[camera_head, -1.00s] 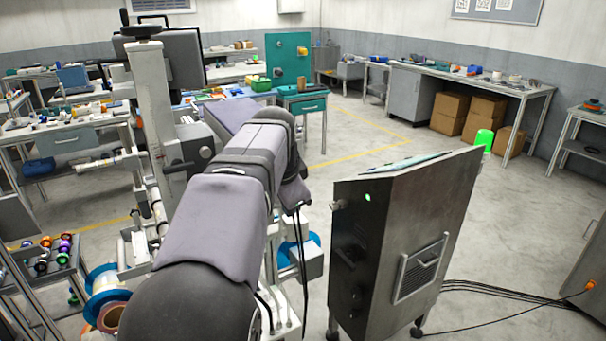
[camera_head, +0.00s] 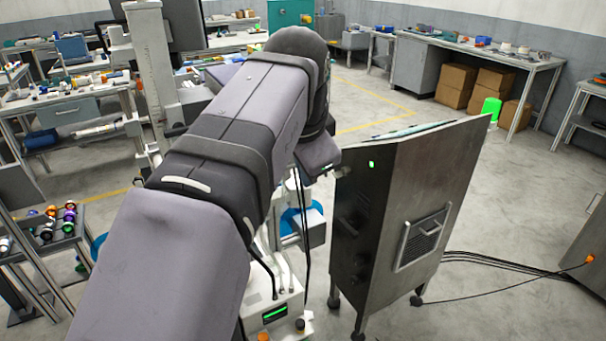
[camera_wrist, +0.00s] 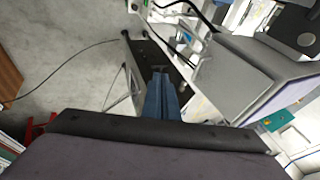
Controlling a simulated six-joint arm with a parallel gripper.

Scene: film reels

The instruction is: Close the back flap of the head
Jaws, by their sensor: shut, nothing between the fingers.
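In the head view, a tall pale column (camera_head: 152,80) stands left of my arm, with a dark box-shaped unit (camera_head: 187,28) at its top. The unit's top is cut off by the frame edge. I cannot tell whether it is the head, and no back flap shows clearly. My arm hides what lies behind it, including my gripper. In the wrist view, my gripper (camera_wrist: 160,73) shows as two blue-grey fingers together, empty. A grey box-like shape (camera_wrist: 235,75) lies to their right, with a metal bracket (camera_wrist: 192,48) near its upper left. I cannot tell if the fingers touch anything.
A dark metal cabinet (camera_head: 433,190) on casters stands right of my arm, close to it. A rack of coloured reels (camera_head: 55,235) is at the left. Open floor (camera_head: 530,190) lies to the right.

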